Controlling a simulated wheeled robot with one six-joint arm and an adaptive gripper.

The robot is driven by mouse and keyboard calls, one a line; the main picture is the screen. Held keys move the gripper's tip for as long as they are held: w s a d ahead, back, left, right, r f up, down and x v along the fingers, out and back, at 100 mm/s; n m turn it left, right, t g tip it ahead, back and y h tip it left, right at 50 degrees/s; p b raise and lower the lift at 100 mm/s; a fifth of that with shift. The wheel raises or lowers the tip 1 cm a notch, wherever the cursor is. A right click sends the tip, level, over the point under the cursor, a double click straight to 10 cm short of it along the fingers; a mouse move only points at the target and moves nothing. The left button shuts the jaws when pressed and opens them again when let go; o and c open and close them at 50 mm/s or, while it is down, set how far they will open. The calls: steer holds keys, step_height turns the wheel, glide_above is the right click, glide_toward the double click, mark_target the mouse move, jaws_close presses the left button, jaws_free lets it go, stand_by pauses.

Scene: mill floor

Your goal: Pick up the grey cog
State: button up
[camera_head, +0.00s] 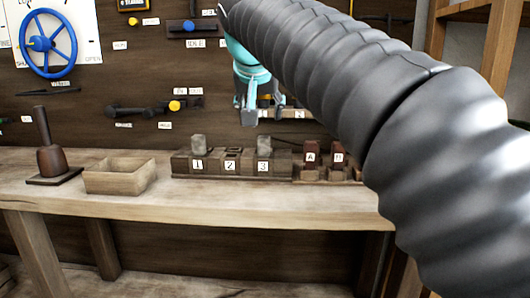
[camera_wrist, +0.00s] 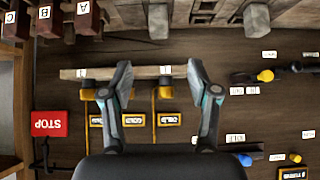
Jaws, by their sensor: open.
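I cannot clearly make out a toothed grey cog in either view. Two small grey pieces stand in the numbered dark rack (camera_head: 214,173) on the bench: one grey piece (camera_head: 198,144) behind label 1 and another grey piece (camera_head: 264,144) behind label 3. Two grey pieces also show at the top of the wrist view, one near the middle (camera_wrist: 158,20) and one to the right (camera_wrist: 257,19). My gripper (camera_head: 262,116) is above and behind the rack in the head view, partly hidden by my arm. In the wrist view my gripper (camera_wrist: 162,80) is open and empty.
A wooden tray (camera_head: 120,180) and a dark mallet-like tool on a base (camera_head: 52,155) stand on the bench at left. A lettered rack (camera_head: 322,172) adjoins the numbered one. The wall carries a blue wheel (camera_head: 48,43), levers and a narrow ledge (camera_wrist: 145,72) near my fingers.

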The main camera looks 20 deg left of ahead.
mark_target(263, 137)
steer(key=x, duration=1.2)
steer(key=shift+s+d+f+b, duration=0.15)
steer(key=shift+b, duration=0.2)
steer(key=c, duration=1)
